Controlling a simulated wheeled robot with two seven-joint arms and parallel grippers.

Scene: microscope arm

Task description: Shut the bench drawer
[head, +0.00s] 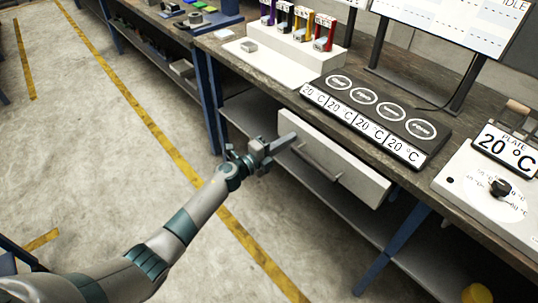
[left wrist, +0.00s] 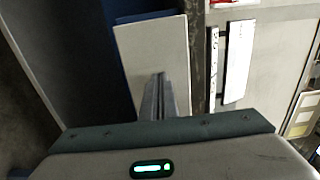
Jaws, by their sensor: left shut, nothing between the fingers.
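The bench drawer has a pale front (head: 362,178) below the worktop edge, with a grey bar handle (head: 318,161) across it. The front appears to stand out a little from the bench; how far is hard to tell. My left gripper (head: 284,143) is shut and empty at the left end of the drawer front, left of the handle. In the left wrist view its closed fingers (left wrist: 158,98) lie over the pale drawer panel (left wrist: 150,50). I cannot tell whether they touch it. My right gripper is not in view.
The worktop above carries a black four-plate heater (head: 375,110), a white rack (head: 290,48) with coloured tubes, and a white plate device (head: 490,200). A lower shelf (head: 330,205) runs beneath the drawer. Blue bench legs (head: 392,245) stand nearby. The floor at left is open.

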